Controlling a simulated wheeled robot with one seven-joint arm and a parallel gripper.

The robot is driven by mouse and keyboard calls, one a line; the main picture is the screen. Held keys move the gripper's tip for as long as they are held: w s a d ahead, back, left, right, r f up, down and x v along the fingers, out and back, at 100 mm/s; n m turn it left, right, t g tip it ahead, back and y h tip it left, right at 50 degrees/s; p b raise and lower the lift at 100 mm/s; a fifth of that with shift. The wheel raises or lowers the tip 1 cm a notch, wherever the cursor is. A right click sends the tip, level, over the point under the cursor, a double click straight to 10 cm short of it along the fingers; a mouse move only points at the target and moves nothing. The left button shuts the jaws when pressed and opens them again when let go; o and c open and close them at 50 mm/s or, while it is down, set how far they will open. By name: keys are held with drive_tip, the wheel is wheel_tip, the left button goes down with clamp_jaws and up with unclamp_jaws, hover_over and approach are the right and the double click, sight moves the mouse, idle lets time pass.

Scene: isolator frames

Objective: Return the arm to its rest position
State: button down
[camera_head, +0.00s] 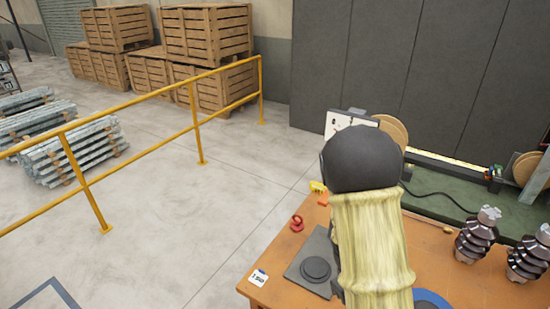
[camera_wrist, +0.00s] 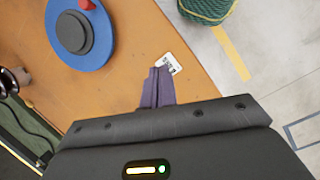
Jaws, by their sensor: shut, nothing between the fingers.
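My gripper (camera_wrist: 160,73) shows in the wrist view with its two dark fingers together and nothing between them. It is above the orange-brown table top (camera_wrist: 120,85), near a white label (camera_wrist: 170,62) at the table's edge. I cannot tell how high it is. In the head view my arm, with a pale yellow sleeve and a dark rounded joint, rises over the table (camera_head: 285,265); the gripper is hidden there.
A blue disc (camera_wrist: 55,62) with a grey round piece lies on the table. Dark ribbed insulators (camera_head: 475,238) stand at the right. A grey plate (camera_head: 301,267) and a red item (camera_head: 297,223) lie left of my arm. A yellow railing (camera_head: 195,125) crosses open floor.

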drive_tip(key=s+a+r+m+t+y, duration=0.1)
drive_tip(key=a+r+m+t, duration=0.1)
drive_tip(key=r, duration=0.3)
drive_tip(key=s+a+r+m+t+y+b, duration=0.1)
drive_tip(key=s+a+r+m+t, duration=0.1)
drive_tip(key=r, duration=0.4)
drive_tip(key=shift+s+a+r+m+t+y, duration=0.25)
drive_tip(key=shift+a+r+m+t+y, duration=0.05)
drive_tip(key=shift+a+m, duration=0.65)
